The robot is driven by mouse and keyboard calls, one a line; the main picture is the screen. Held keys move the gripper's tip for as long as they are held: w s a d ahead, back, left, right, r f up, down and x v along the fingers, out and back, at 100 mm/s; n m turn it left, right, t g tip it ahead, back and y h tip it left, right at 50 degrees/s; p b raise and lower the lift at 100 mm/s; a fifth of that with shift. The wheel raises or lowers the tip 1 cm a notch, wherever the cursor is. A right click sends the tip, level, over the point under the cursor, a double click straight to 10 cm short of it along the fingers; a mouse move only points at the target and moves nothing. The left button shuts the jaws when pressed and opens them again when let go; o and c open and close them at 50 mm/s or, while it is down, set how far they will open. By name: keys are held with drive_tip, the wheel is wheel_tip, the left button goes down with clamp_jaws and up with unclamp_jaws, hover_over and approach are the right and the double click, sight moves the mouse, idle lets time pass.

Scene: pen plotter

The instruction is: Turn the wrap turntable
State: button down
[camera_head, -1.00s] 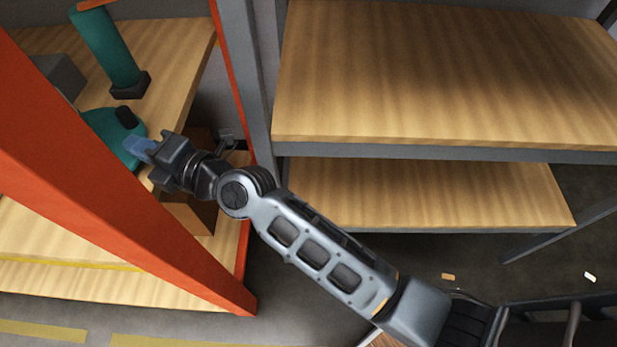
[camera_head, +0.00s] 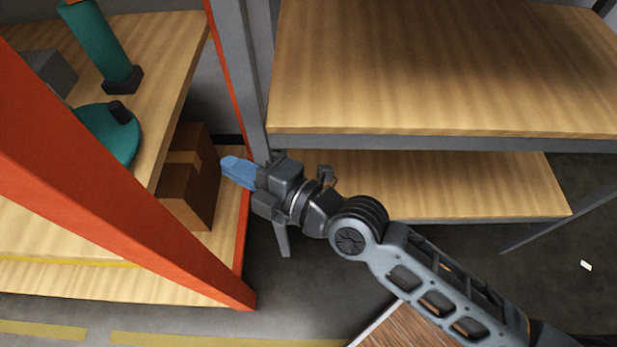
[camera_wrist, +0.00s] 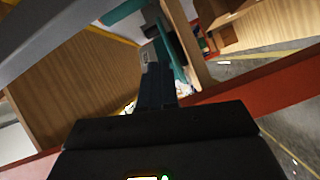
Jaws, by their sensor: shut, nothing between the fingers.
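The wrap turntable is a teal disc (camera_head: 108,143) with a dark upright knob (camera_head: 121,111) near its edge. It sits on the wooden shelf at the left of the head view, partly hidden behind the orange post. My gripper (camera_head: 226,164) is shut and empty, its blue fingers pointing left. In the head view it appears well to the right of the disc and apart from it. In the wrist view the closed fingers (camera_wrist: 154,75) point up the picture; teal surfaces show around and beyond them, but I cannot tell clearly which is the disc.
A teal column (camera_head: 102,45) on a dark foot stands behind the disc, beside a grey box (camera_head: 47,72). The orange post (camera_head: 105,205) crosses in front. A cardboard box (camera_head: 190,188) sits on a lower shelf. An empty wooden shelf unit (camera_head: 440,70) stands at the right.

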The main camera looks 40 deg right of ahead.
drive_tip(key=s+d+m+h+p, duration=0.2)
drive_tip(key=s+d+m, duration=0.4)
drive_tip(key=s, duration=0.3)
drive_tip(key=shift+s+d+r+h+p, duration=0.3)
drive_tip(key=shift+r+h+p, duration=0.05)
drive_tip(key=shift+r+h, duration=0.05)
drive_tip(key=n+t+p, duration=0.2)
drive_tip(key=n+p, duration=0.1)
drive_tip(key=n, duration=2.2)
approach(122, 110)
drive_tip(key=shift+y, duration=0.3)
drive_tip(key=b+x, duration=0.1)
drive_tip(key=x, duration=0.5)
drive_tip(key=shift+w+f+b, duration=0.1)
drive_tip(key=shift+w+b, duration=0.2)
drive_tip(key=shift+w, duration=0.1)
drive_tip(key=shift+w+d+n+g+y+p, duration=0.1)
drive_tip(key=shift+w+n+g+y+p, duration=0.05)
drive_tip(key=shift+n+g+y+p, duration=0.2)
